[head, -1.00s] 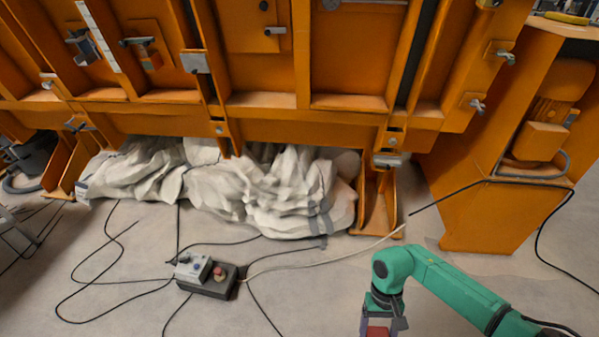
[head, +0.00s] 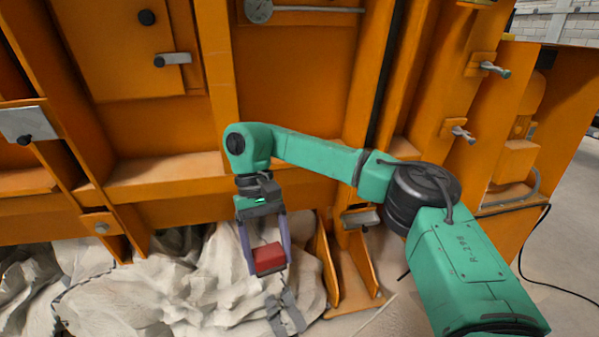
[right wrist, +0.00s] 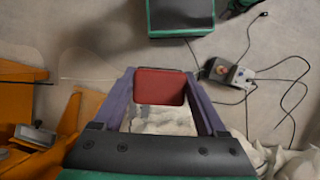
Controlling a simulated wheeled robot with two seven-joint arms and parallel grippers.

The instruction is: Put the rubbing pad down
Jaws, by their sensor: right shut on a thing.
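The rubbing pad (head: 269,257) is a small red block in the head view. It also shows in the right wrist view (right wrist: 159,86) between the two purple fingers. My right gripper (head: 268,268) is shut on the pad and holds it in front of the white crumpled cloth heap below the orange frame. The fingers grip it by its two sides, and it appears to hang clear of the cloth, though the exact gap cannot be told. My left gripper is not in view.
The orange sandbed frame (head: 165,215) stands close behind my right arm. White cloth (head: 185,290) lies along its foot. An orange bracket (head: 345,275) stands right of the pad. In the right wrist view a control box (right wrist: 228,73) with cables lies on the floor.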

